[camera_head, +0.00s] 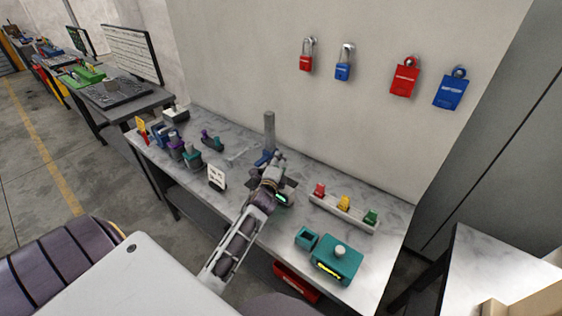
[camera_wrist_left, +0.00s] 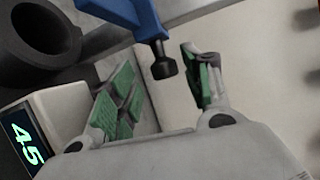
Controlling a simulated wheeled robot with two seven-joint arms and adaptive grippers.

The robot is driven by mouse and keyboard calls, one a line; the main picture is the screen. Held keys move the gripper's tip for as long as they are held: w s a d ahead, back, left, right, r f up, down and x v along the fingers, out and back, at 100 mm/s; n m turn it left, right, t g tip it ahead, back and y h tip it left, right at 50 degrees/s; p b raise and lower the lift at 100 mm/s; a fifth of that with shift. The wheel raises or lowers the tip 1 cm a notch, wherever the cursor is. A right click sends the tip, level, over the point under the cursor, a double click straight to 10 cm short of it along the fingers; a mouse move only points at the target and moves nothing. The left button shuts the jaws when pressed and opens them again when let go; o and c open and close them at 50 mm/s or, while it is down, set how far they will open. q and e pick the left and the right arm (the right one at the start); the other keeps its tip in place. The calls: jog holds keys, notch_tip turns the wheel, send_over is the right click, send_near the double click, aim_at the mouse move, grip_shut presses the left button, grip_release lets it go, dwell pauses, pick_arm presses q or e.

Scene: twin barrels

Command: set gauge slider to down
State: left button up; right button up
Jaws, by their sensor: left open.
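The gauge is a grey upright post (camera_head: 269,128) at the back of the marble bench, with a blue slider (camera_head: 263,158) low on it. In the left wrist view the blue slider (camera_wrist_left: 112,10) carries a short black knob (camera_wrist_left: 162,66). My left gripper (camera_head: 279,162) is beside the post and partly hides the gauge's lower part. In the wrist view the left gripper (camera_wrist_left: 158,88) is open, its green-padded fingers on either side of the knob with visible gaps. A display (camera_wrist_left: 24,145) reads 45. My right gripper is not in view.
A rack with red, yellow and green pieces (camera_head: 343,213) and a teal box (camera_head: 337,259) are right of my arm. A white sign (camera_head: 216,177) and several purple and teal items stand left. Padlocks (camera_head: 404,77) hang on the wall behind. A dark ring (camera_wrist_left: 75,40) shows in the wrist view.

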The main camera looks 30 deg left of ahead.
pick_arm(q)
jog(key=v, duration=0.8)
jog(key=shift+s, duration=0.3)
jog(key=shift+d, duration=0.1)
jog(key=shift+s+f, duration=0.1)
dwell(0.6)
